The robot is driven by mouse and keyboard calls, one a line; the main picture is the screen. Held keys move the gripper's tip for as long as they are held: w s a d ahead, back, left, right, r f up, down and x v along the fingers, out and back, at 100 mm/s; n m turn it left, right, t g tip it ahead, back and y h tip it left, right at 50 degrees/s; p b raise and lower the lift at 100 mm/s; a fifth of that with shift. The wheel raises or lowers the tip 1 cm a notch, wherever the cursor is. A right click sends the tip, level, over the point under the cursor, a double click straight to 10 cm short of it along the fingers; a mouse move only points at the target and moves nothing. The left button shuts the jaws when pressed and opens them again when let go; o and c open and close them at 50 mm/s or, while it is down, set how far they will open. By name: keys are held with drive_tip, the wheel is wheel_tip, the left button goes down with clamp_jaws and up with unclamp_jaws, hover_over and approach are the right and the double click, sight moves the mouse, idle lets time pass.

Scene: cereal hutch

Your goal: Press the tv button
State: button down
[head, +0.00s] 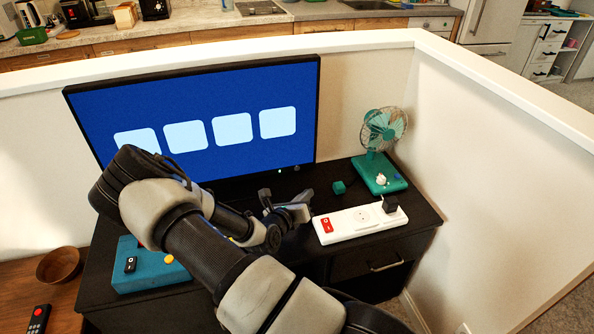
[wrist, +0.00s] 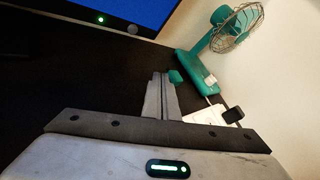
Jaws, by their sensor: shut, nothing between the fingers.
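The TV (head: 200,122) stands at the back of the black desk, its screen lit blue with several pale squares. A small round button (wrist: 132,29) sits on its lower bezel in the wrist view, right of a green light (wrist: 100,20). The button also shows near the screen's lower right in the head view (head: 297,168). My gripper (head: 303,198) is over the desk in front of the TV's lower right part. In the wrist view its fingers (wrist: 160,78) are together and empty, below and right of the button and apart from it.
A small teal cube (head: 340,187) lies right of my gripper. A white power strip (head: 345,224) with a red switch and a teal fan (head: 380,165) are at the right. A blue box (head: 150,272) with a switch is at the left. White walls bound the desk behind and right.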

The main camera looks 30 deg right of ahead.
sight(297, 168)
drive_tip(key=shift+w+d+f+b, duration=0.1)
drive_tip(key=shift+w+b, duration=0.4)
drive_tip(key=shift+w, duration=0.1)
drive_tip(key=w+b, duration=0.1)
drive_tip(key=w+d+b, duration=0.1)
drive_tip(key=w, duration=0.3)
drive_tip(key=shift+w+d+b, duration=0.25)
drive_tip(key=shift+b, duration=0.15)
drive_tip(key=shift+w+d, duration=0.25)
drive_tip(key=shift+w, duration=0.65)
idle(0.8)
drive_tip(key=shift+w+d, duration=0.1)
drive_tip(key=shift+w, duration=0.3)
